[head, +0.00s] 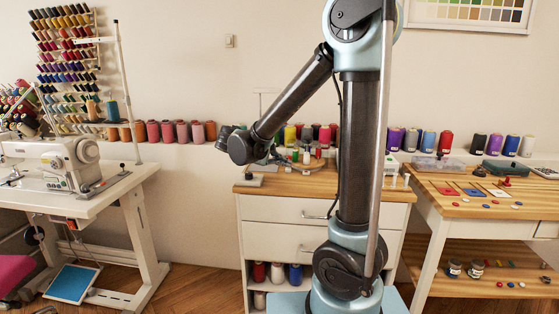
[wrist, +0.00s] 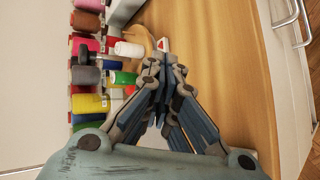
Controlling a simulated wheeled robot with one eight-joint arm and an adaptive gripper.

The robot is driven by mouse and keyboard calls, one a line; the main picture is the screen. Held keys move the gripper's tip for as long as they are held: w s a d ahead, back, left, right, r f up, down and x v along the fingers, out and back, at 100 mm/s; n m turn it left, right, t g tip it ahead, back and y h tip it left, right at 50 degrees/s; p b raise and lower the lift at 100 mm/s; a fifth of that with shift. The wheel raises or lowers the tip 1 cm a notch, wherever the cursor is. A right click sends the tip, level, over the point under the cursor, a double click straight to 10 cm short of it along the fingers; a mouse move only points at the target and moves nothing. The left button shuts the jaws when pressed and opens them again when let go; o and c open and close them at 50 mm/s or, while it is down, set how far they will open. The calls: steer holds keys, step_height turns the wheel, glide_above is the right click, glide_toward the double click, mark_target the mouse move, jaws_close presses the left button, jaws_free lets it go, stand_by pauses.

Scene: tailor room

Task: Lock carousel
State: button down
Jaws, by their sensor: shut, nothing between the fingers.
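The carousel, a round wooden stand bearing spools of thread, is on the drawer cabinet's top in the head view, partly hidden behind my arm. In the wrist view part of its curved wooden edge (wrist: 142,36) shows just beyond my gripper (wrist: 166,62). A small red and white piece (wrist: 164,45) is close to the fingertips; I cannot tell whether they touch it. My gripper is shut and empty, above the cabinet top. In the head view my arm hides most of the gripper. No lock can be made out clearly.
The wooden cabinet top (wrist: 225,60) is clear on the right of the wrist view. Thread spools (wrist: 88,47) line the wall side. A sewing machine (head: 55,165) stands at left, and a table (head: 440,182) with small parts stands at right.

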steer(key=a+t, duration=0.1)
steer(key=a, duration=0.3)
steer(key=w+a+n+t+h, duration=0.1)
steer(key=a, duration=0.4)
steer(key=w+a+t, duration=0.1)
steer(key=a, duration=0.3)
steer(key=shift+a+t, duration=0.3)
steer(key=shift+a, duration=0.1)
steer(key=shift+s+a+h, duration=0.1)
steer(key=shift+a+h, duration=0.2)
steer(key=shift+a, duration=0.3)
steer(key=shift+d+f, duration=0.1)
steer(key=x, duration=2)
steer(key=shift+s+a+r, duration=0.15)
steer(key=shift+s+r, duration=0.15)
steer(key=shift+s, duration=0.25)
steer(key=shift+s+a+r, duration=0.15)
steer(key=shift+s+r, duration=0.15)
steer(key=shift+s, duration=0.25)
stand_by(0.3)
stand_by(0.4)
steer(key=v, duration=1.2)
steer(key=shift+f, duration=0.1)
steer(key=shift+d, duration=0.1)
